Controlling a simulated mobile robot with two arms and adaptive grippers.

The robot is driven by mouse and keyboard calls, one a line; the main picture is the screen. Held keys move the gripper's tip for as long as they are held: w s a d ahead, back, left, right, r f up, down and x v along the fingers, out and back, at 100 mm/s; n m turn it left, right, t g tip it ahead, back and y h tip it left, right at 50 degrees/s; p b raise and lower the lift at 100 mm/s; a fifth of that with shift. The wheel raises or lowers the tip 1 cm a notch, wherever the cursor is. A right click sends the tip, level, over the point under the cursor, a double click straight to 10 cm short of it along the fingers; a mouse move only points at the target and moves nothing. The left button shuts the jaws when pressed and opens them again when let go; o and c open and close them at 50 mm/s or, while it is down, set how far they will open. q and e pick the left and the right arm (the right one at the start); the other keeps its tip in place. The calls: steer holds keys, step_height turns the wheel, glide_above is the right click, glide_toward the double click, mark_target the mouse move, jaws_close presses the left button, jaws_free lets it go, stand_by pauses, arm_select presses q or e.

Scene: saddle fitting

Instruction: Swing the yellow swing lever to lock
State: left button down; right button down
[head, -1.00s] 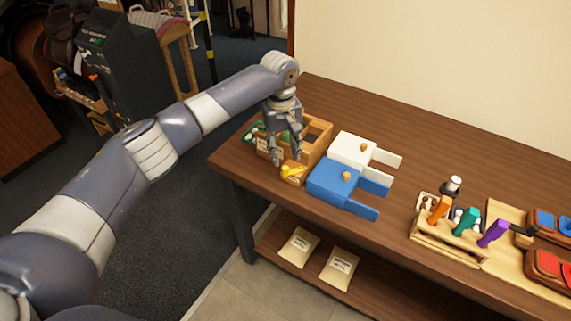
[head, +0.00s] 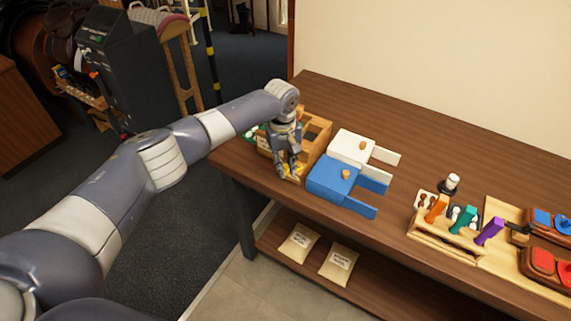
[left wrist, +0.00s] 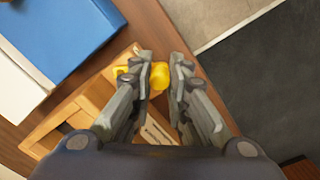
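The yellow swing lever (left wrist: 160,75) shows in the left wrist view, its rounded knob lying between the tips of my left gripper. In the head view the yellow lever (head: 296,169) is at the front of the wooden box (head: 318,130), mostly hidden by the gripper. My left gripper (head: 289,174) points down at it. In the left wrist view the fingers of my left gripper (left wrist: 161,72) are apart on both sides of the knob, with small gaps beside it. My right gripper is not in view.
A blue block (head: 330,178) and a white block (head: 350,146) with prongs lie right of the box. A wooden rack with orange, teal and purple handles (head: 464,219) stands farther right. The table's front edge runs close by the box.

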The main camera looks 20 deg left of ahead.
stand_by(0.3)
arm_select(q)
steer(key=m, duration=0.1)
steer(key=w+m, duration=0.1)
steer(key=shift+a+m+b, duration=0.3)
steer(key=shift+m, duration=0.1)
steer(key=shift+w+a+f+m+b, duration=0.15)
steer(key=shift+w+m+b, duration=0.2)
steer(key=shift+m, duration=0.55)
steer(key=m+b, duration=0.1)
steer(key=w+m+b, duration=0.1)
steer(key=m, duration=0.1)
steer(key=shift+w+a, duration=0.15)
steer(key=shift+w+m+b, duration=0.25)
steer(key=shift+m+b, duration=0.3)
steer(key=shift+m, duration=0.1)
steer(key=shift+w+m+b, duration=0.25)
steer(key=shift+m+b, duration=0.25)
steer(key=shift+m, duration=0.15)
steer(key=shift+r, duration=0.2)
steer(key=c, duration=1.5)
jaws_free()
